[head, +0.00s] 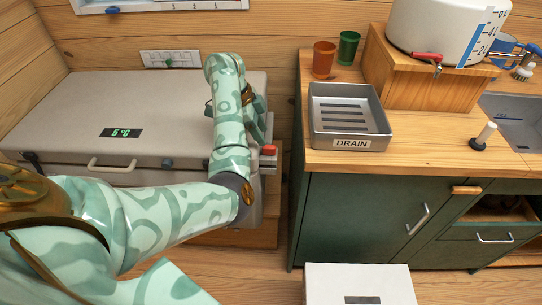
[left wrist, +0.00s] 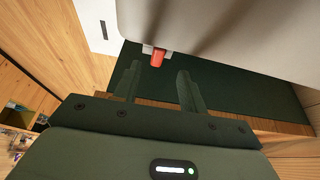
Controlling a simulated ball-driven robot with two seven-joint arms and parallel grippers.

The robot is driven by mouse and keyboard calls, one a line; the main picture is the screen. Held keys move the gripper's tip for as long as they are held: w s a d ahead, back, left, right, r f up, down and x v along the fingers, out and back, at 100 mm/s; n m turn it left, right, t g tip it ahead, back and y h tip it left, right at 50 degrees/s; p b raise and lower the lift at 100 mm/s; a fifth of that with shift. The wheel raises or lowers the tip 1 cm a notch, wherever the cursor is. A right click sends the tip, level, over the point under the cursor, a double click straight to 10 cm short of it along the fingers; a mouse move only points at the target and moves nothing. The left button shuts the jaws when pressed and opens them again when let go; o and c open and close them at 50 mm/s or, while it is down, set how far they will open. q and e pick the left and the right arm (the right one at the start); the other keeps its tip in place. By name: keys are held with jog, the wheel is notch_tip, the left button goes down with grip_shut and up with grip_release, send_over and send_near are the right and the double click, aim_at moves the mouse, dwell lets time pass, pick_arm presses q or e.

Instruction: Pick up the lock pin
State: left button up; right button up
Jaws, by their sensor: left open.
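A red piece that looks like the lock pin (head: 269,150) sits in a small pale bracket at the right end of the grey cool box's front edge. In the left wrist view the red pin (left wrist: 157,56) shows beyond and between the fingertips. My left gripper (left wrist: 159,74) is open and empty, with a finger to either side of the line to the pin, apart from it. In the head view my patterned left arm hides most of this gripper. My right gripper is not in view.
The grey cool box (head: 65,125) has a "5 °C" display and a handle. A gap separates it from the green cabinet (head: 350,215). A white box (head: 325,285) stands on the floor.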

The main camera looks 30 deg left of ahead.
aim_at(268, 146)
pick_arm(q)
jog(key=b+x, duration=0.3)
jog(key=x, duration=0.2)
jog(key=shift+s+f, duration=0.1)
jog(key=shift+f, duration=0.05)
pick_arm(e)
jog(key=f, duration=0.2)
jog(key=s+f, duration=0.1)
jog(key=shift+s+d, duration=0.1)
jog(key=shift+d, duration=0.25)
pick_arm(q)
jog(key=shift+c, duration=0.3)
grip_shut()
